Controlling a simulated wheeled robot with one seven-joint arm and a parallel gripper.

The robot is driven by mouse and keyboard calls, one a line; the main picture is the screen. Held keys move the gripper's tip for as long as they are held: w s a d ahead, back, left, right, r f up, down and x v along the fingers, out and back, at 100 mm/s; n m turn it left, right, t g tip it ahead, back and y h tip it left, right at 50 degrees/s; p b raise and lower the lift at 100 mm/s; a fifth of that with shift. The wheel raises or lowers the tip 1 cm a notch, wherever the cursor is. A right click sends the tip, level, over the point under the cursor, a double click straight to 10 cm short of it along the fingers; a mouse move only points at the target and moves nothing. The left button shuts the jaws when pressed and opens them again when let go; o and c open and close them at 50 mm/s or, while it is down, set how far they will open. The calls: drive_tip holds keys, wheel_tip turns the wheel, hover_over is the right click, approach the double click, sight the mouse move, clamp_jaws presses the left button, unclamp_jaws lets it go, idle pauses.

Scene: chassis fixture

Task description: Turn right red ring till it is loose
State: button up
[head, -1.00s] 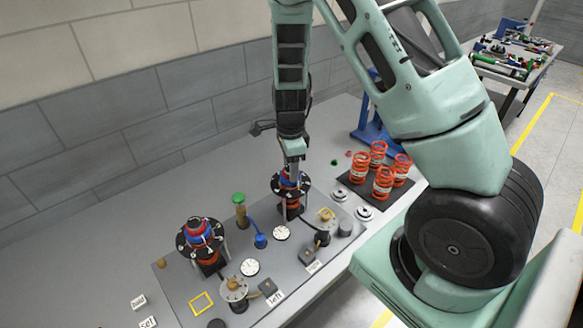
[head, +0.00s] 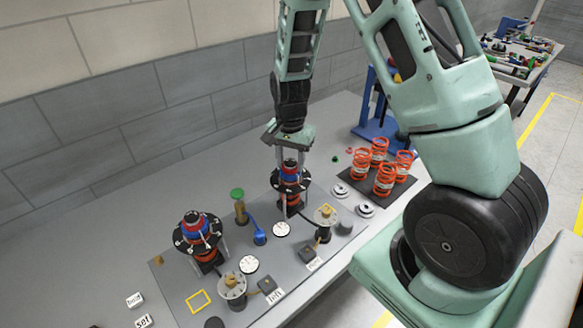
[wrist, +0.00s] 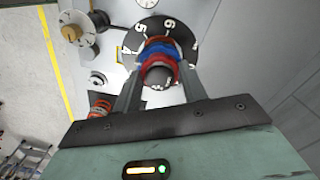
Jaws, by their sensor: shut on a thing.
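The right fixture stands on the grey plate, with a black numbered disc (head: 289,184) that also shows in the wrist view (wrist: 136,42). Above the disc sit a blue ring (wrist: 158,48) and the right red ring (wrist: 159,60), around a dark central top. My gripper (head: 291,161) comes from above. In the wrist view its two fingers (wrist: 160,76) are shut on the red ring, one on each side. The fingers partly hide the ring in the head view. The left fixture (head: 199,230) has a similar red and blue stack and a black disc.
Orange springs (head: 382,166) stand on a black mat right of the fixture. A green-topped post (head: 238,199), white dials (head: 281,229) and a blue lever (head: 260,237) are close to its left. A blue stand (head: 378,128) is behind.

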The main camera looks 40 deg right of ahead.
drive_tip(key=n, duration=0.6)
drive_tip(key=shift+n, duration=0.4)
drive_tip(key=o, duration=0.7)
drive_tip(key=shift+r, duration=0.1)
wheel_tip(320, 180, up, 7)
drive_tip(key=p, duration=0.5)
